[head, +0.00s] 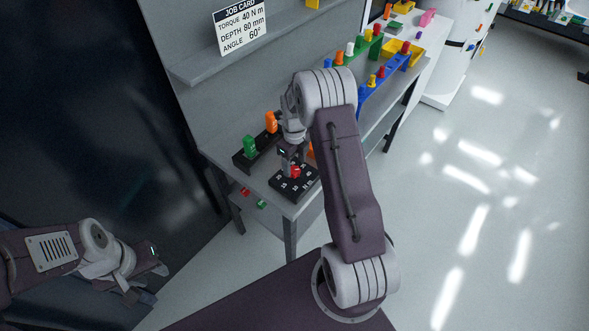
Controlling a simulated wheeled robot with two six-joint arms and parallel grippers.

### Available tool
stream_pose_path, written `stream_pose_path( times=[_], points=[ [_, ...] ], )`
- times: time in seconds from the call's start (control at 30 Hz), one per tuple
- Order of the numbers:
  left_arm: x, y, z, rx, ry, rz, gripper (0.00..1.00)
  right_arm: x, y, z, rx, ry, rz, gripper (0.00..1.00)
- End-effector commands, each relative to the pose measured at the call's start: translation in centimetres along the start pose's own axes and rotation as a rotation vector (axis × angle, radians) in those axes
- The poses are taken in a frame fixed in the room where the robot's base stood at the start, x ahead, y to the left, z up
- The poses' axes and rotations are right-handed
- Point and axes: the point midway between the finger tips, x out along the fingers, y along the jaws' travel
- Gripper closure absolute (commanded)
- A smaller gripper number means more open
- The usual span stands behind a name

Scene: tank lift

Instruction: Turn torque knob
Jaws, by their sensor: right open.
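The torque knob (296,172) is red and sits on a black dial plate (304,187) with white numbers and "N m", near the front corner of the grey bench. My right gripper (290,170) points down at the knob and is open; its fingers hide part of the knob. I cannot tell whether they touch it. My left gripper (148,284) is far from the bench at the lower left, and its jaws are too unclear to read. The job card (241,25) reads torque 40 N m, depth 80 mm, angle 60°.
A black block with a green piece (250,146) and an orange piece (271,122) stands left of my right gripper. Racks of coloured pieces (372,47) line the bench further back. A grey shelf (205,68) runs above. Open floor (480,220) lies to the right.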

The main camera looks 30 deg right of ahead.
Motion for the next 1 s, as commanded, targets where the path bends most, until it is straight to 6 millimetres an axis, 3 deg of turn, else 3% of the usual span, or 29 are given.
stream_pose_path(
  times=[0.1, 0.3, 0.87, 0.97, 1.0],
  points=[
    [0.6, 0.0, 0.1, 0.0, 0.0, 0.0, 0.64, -2.6, -0.1, 0.1, 0.0, -0.005, -0.004, 0.4],
    [0.8, 0.0, 0.1, 0.0, 0.0, 0.0, 0.64, -5.3, -0.1, 0.1, 0.001, -0.002, -0.002, 0.4],
    [0.8, 0.0, 0.1, 0.0, 0.0, 0.0, 0.64, -5.7, 0.2, 0.3, -0.009, -0.003, -0.002, 0.4],
    [0.7, 0.0, 0.1, 0.0, 0.0, 0.0, 0.64, -8.1, 1.0, 1.8, -0.044, -0.047, -0.032, 0.4],
    [0.7, 0.0, 0.1, 0.0, 0.0, 0.0, 0.64, -9.5, 2.2, 2.0, -0.069, -0.063, -0.042, 0.4]
  ],
)
